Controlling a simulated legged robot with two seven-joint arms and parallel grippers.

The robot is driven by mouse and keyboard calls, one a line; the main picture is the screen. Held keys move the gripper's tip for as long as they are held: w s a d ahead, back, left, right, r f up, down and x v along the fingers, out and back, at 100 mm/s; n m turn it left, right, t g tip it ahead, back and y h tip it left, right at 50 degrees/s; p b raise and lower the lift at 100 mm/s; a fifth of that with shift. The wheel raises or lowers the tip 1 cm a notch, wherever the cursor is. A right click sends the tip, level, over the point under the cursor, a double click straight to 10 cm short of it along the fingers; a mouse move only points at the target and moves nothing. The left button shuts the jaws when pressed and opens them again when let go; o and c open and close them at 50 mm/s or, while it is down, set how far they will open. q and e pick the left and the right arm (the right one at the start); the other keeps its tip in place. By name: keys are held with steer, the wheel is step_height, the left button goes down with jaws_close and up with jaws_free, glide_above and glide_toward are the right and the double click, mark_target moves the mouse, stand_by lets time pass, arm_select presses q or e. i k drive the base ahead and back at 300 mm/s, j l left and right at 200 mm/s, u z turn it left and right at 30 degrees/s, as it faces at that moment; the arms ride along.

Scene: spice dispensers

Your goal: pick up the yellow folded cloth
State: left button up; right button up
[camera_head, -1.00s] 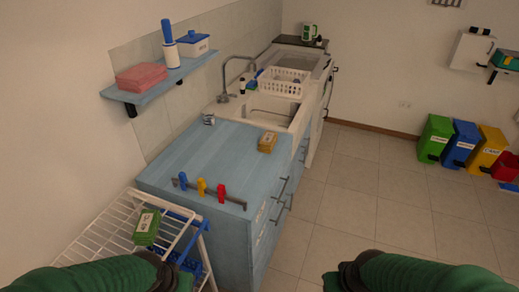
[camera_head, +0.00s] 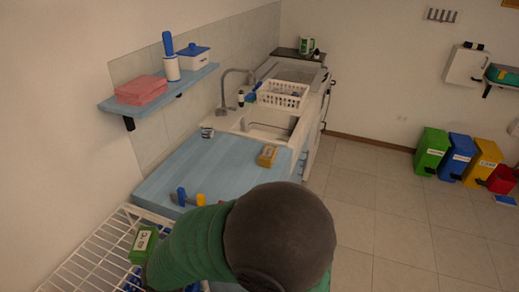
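The yellow folded cloth (camera_head: 267,156) lies on the blue countertop (camera_head: 190,160), near its right edge and just in front of the sink. It is a small yellow-brown block with a pale label on its side. A green-sleeved arm of mine with a large dark rounded joint crosses the lower middle of the view, covering the counter's near right part. It looks like my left arm. The cloth shows clear above the joint, with nothing holding it. Neither gripper shows, so their state cannot be seen.
A blue peg (camera_head: 181,196) and a yellow peg (camera_head: 200,199) stand at the counter's near edge. A green folded cloth (camera_head: 143,243) rests on the white drying rack (camera_head: 85,255).

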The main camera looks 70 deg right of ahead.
mark_target(266, 159)
steer(key=l, duration=0.65)
steer(key=k+l+u, duration=0.1)
steer(key=l, duration=1.15)
steer(key=k+l, duration=0.1)
steer(key=l, duration=0.55)
steer(key=u, duration=0.05)
